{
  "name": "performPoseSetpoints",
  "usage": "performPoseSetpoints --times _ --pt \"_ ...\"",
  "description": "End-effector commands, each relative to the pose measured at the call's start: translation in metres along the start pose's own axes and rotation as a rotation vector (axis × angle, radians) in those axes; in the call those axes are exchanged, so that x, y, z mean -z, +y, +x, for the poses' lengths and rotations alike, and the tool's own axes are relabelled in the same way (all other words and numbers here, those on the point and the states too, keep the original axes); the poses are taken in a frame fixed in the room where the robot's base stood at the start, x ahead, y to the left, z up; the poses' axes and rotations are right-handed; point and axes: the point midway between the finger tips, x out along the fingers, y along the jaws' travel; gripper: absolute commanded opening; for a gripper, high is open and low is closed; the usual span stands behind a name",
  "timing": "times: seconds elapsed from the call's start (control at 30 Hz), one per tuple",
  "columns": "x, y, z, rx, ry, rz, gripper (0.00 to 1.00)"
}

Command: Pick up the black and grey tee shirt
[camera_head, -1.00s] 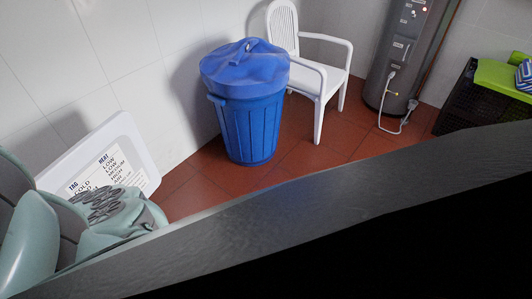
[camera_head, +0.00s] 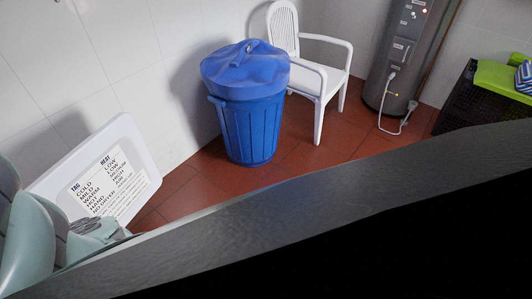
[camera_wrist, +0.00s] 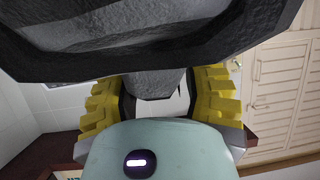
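In the head view only pale green parts of my arm show at lower left; the gripper is not visible there.
A white sign (camera_head: 105,185) leans left. Some red floor is clear.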

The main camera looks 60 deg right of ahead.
Motion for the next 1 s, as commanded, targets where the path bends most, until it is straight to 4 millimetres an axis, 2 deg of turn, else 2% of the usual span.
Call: performPoseSetpoints --times 0.07,0.43,1.0 --pt "0.0 0.0003 -0.0002 -0.001 0.0 0.0 0.39" --pt "-0.0001 0.0006 -0.0005 -0.002 0.0 0.001 0.0" --pt "-0.0001 0.0007 -0.0008 -0.002 -0.001 0.001 0.0"
